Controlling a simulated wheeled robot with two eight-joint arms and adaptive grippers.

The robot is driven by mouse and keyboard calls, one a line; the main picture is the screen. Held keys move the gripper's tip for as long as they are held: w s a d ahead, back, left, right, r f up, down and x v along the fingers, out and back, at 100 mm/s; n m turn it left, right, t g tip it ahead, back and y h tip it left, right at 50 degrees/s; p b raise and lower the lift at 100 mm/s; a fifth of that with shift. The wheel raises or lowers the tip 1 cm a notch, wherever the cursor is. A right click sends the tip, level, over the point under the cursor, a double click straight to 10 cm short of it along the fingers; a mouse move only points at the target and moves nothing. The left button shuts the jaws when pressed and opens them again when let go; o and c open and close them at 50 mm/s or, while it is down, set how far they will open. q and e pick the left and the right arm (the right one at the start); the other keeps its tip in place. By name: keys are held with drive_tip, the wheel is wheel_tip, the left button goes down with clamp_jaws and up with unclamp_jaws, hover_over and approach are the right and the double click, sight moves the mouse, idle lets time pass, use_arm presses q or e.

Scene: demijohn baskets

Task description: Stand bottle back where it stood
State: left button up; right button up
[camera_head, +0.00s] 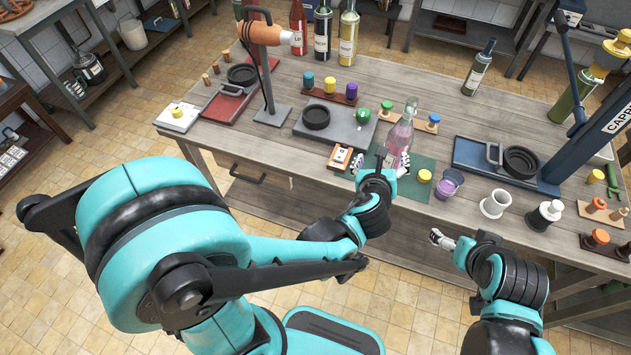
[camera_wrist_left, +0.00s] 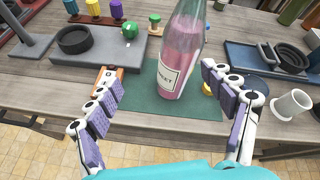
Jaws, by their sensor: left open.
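A clear bottle of pink liquid (camera_head: 401,132) with a pale label stands on the green mat (camera_head: 416,184) near the table's front. It appears upright. In the left wrist view the bottle (camera_wrist_left: 182,50) shows between and beyond the fingers, its top cut off by the frame edge. My left gripper (camera_head: 391,161) is open on the near side of the bottle. Its fingers spread left and right in the left wrist view (camera_wrist_left: 158,76), with gaps to the bottle. My right gripper (camera_head: 441,238) is low in front of the table edge, away from the bottle; its opening is unclear.
A purple cup (camera_head: 447,184) and a yellow stopper (camera_head: 425,176) are right of the bottle. A green ball-shaped stopper (camera_head: 362,116) sits on the grey stand (camera_head: 335,130) behind. A blue press base (camera_head: 500,165) stands at right.

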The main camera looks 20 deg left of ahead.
use_arm(q)
drive_tip(key=s+a+n+g, duration=0.2)
drive_tip(key=s+a+n, duration=0.3)
drive_tip(key=n, duration=0.5)
drive_tip(key=s+a+r+n+g, duration=0.1)
drive_tip(key=s+a+n, duration=0.3)
drive_tip(key=n, duration=0.7)
drive_tip(key=s+a+n+g, duration=0.2)
drive_tip(key=s+a+n, duration=0.3)
drive_tip(key=n, duration=0.5)
drive_tip(key=s, duration=0.2)
drive_tip(key=shift+s+a+r+n+g+h, duration=0.3)
drive_tip(key=shift+s+a+r+n+g, duration=0.05)
drive_tip(key=shift+r+n+g, duration=0.05)
drive_tip(key=shift+f+b, duration=2.15)
